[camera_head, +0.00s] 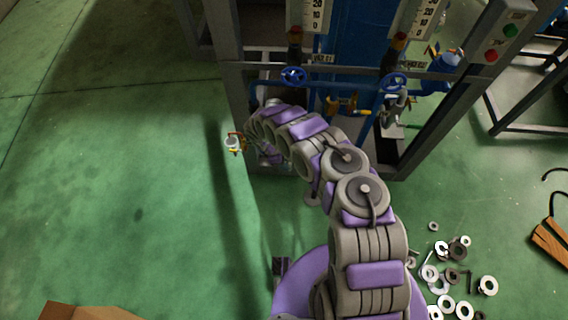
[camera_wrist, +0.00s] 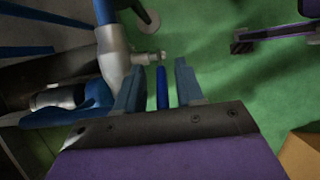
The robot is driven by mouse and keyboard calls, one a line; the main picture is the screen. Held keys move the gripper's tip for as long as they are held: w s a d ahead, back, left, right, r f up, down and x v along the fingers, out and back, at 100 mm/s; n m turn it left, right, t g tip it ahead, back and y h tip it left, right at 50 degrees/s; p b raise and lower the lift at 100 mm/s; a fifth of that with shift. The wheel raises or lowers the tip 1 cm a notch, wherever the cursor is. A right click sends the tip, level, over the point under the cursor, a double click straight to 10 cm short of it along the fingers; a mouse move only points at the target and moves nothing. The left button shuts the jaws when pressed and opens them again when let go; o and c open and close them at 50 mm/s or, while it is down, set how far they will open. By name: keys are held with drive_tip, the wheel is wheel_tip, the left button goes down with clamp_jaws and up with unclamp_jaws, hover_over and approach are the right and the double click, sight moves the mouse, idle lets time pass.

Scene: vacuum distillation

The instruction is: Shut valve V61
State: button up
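In the wrist view my gripper (camera_wrist: 161,84) is open. A blue bar, which looks like a valve handle (camera_wrist: 162,88), stands between its two fingers, with a visible gap on each side. The bar lies close to a grey metal pipe fitting (camera_wrist: 115,58) on the left. In the head view my arm reaches to the lower left of the rig, and its own links hide the gripper and this handle. No label reading V61 is legible, so I cannot tell whether this is that valve.
The rig's grey frame (camera_head: 231,97) carries two blue handwheels, left (camera_head: 293,76) and right (camera_head: 395,82), and a yellow-handled valve (camera_head: 345,106). A fitting with orange and yellow parts (camera_head: 235,143) juts out left. Metal rings (camera_head: 441,280) litter the floor at right.

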drive_tip(key=shift+d+f, duration=0.1)
drive_tip(key=shift+f, duration=0.25)
drive_tip(key=shift+a+f, duration=0.1)
drive_tip(key=shift+a, duration=0.55)
drive_tip(key=shift+c, duration=0.9)
drive_tip(key=shift+d, duration=0.55)
clamp_jaws()
drive_tip(key=shift+a, duration=0.3)
